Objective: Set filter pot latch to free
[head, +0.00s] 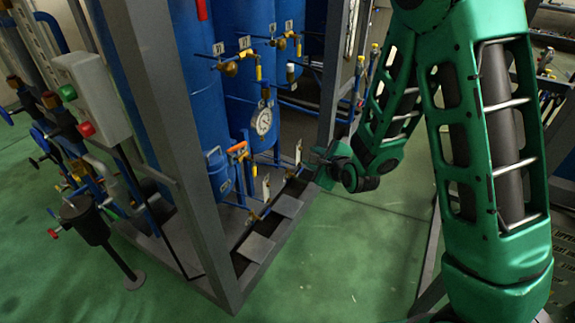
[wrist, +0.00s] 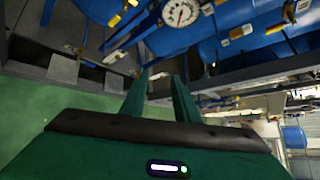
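A dark pot (head: 86,220) with a red-tipped handle stands outside the frame at the left. I cannot tell which part is the latch or its setting. My gripper (head: 322,167) is in front of the frame's right side, apart from both pots. In the wrist view its two green fingers (wrist: 159,77) are apart with nothing visible between them.
A pressure gauge (head: 263,121) and yellow-handled valves sit on the pipework, with the gauge also in the wrist view (wrist: 181,13). Grey frame posts (head: 158,110) stand beside the large blue tanks (head: 195,80). A control box (head: 92,95) is at left. Green floor (head: 340,250) is clear in front.

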